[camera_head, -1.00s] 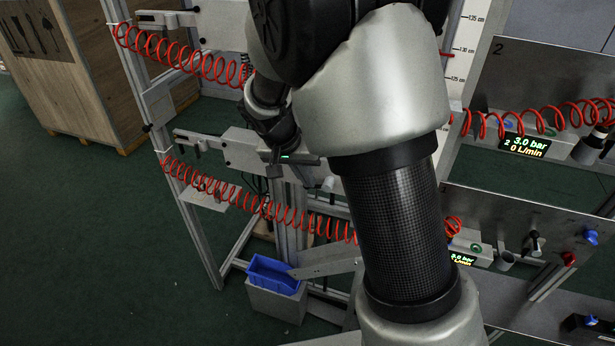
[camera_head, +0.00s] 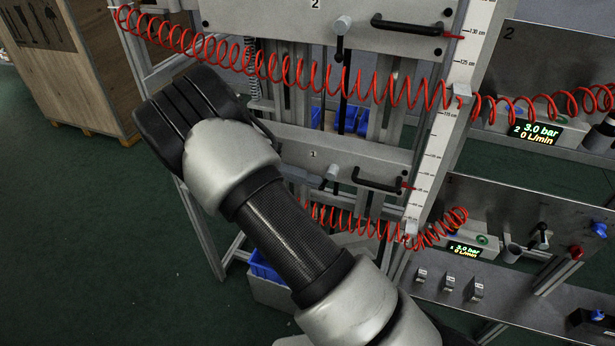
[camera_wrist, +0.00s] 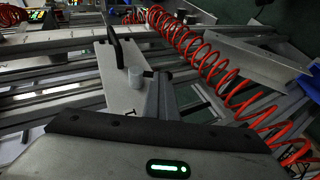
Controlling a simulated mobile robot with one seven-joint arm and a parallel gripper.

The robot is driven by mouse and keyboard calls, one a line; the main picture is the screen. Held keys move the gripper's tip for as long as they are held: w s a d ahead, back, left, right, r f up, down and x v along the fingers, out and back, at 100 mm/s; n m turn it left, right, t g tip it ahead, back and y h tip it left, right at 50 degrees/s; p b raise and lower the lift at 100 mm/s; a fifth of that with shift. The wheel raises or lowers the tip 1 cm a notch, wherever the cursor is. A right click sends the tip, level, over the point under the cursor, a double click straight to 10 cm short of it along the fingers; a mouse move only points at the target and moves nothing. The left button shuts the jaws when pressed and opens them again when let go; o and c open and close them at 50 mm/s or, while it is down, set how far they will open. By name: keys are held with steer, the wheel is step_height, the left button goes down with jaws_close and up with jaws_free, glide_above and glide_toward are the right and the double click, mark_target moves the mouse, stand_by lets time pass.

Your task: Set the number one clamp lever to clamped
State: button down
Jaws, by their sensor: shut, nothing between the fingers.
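The number one clamp lever (camera_head: 332,174) is a small lever with a grey rounded knob. It sits on the grey plate marked 1 (camera_head: 375,160), left of a black bar handle (camera_head: 377,181), and a dark part shows just below the knob. In the wrist view the plate (camera_wrist: 120,88) carries the black handle (camera_wrist: 114,38) and the grey knob (camera_wrist: 137,76). My gripper (camera_wrist: 162,98) is shut and empty, its fingers close beside the knob. I cannot tell whether they touch it. In the head view my arm hides most of the gripper.
A second plate marked 2 (camera_head: 300,28) with its own lever (camera_head: 342,28) and handle is above. Red coiled hoses (camera_head: 290,70) cross in front of the frame, and one (camera_wrist: 235,90) runs close right of the gripper. A wooden crate (camera_head: 75,60) stands at left.

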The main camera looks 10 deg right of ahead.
steer(key=shift+s+d+f+n+g+h+b, duration=0.15)
steer(key=shift+d+f+h+b, duration=0.1)
steer(key=shift+f+h+b, duration=0.25)
steer(key=shift+s+d+f+n+g+h+b, duration=0.15)
steer(key=shift+d+f+h+b, duration=0.1)
steer(key=shift+f+h+b, duration=0.2)
steer(key=shift+d+f, duration=0.1)
stand_by(0.4)
